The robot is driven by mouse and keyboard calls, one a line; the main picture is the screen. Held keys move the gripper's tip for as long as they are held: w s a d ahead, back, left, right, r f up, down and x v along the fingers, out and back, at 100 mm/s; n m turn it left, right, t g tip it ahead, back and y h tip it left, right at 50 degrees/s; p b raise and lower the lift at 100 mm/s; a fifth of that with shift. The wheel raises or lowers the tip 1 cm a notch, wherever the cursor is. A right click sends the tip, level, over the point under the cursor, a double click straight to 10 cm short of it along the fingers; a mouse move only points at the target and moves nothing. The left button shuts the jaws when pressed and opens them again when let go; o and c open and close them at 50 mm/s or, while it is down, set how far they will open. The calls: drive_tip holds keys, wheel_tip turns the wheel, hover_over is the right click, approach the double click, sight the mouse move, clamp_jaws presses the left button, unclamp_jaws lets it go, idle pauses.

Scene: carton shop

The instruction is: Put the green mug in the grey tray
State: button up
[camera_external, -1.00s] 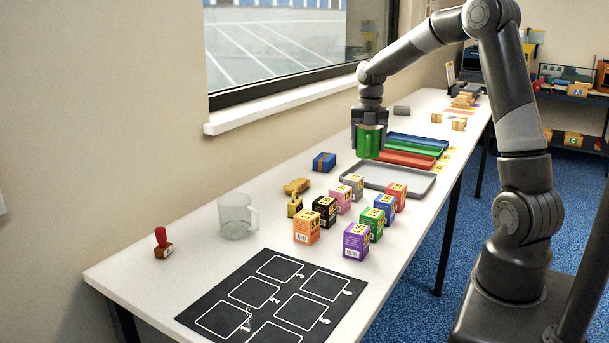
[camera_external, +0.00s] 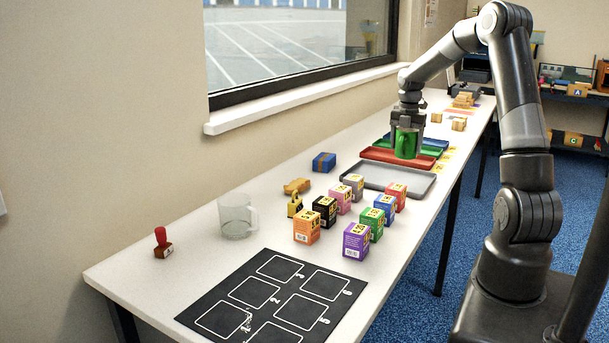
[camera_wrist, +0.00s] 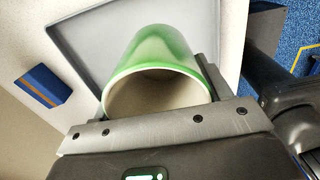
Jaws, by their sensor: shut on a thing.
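My gripper (camera_external: 407,128) is shut on the green mug (camera_external: 406,146) and holds it upright in the air.
Red (camera_external: 376,154), green and blue trays lie beyond the grey one. Several small coloured cartons (camera_external: 356,241) stand just in front of it. A blue box (camera_external: 324,162), a glass mug (camera_external: 236,216) and a black mat (camera_external: 270,300) are on the table too.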

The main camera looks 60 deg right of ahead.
drive_tip(key=w+a+f, duration=0.1)
drive_tip(key=w, duration=0.1)
drive_tip(key=w+f, duration=0.1)
drive_tip(key=w, duration=0.1)
drive_tip(key=w+a+f, duration=0.1)
drive_tip(key=w+f, duration=0.1)
drive_tip(key=shift+w+a, duration=0.1)
drive_tip(key=shift+a, duration=0.2)
drive_tip(key=shift+w+f, duration=0.1)
drive_tip(key=shift+f, duration=1.9)
drive_tip(key=shift+f, duration=0.15)
drive_tip(key=o, duration=1.2)
